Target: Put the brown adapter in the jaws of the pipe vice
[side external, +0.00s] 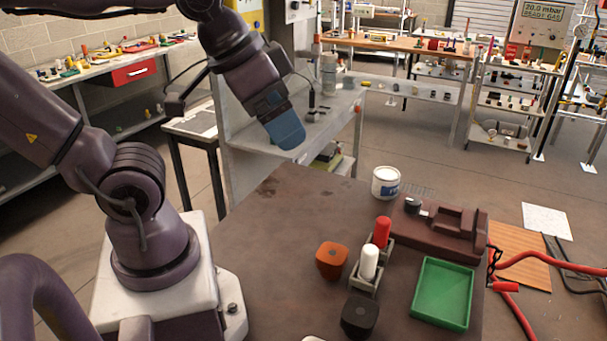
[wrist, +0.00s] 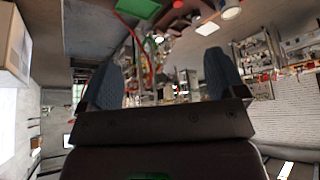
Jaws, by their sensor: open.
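My gripper (side external: 287,134) is raised above the far left part of the brown table, well away from the objects on it. In the wrist view its two blue fingers stand wide apart with nothing between them (wrist: 164,78). An orange-brown block-like piece (side external: 332,261), which seems to be the brown adapter, stands upright on the table. A dark, nearly black piece (side external: 359,316) stands in front of it. A reddish-brown fixture with raised blocks (side external: 452,235), seemingly the pipe vice, lies at the table's back right. Its jaw gap is hard to make out.
A grey holder (side external: 366,285) carries a white bottle (side external: 369,262) and a red one (side external: 382,232) between the orange-brown piece and the fixture. A green tray (side external: 443,293) is at right, a white can (side external: 385,182) behind. The table's left half (side external: 270,235) is clear.

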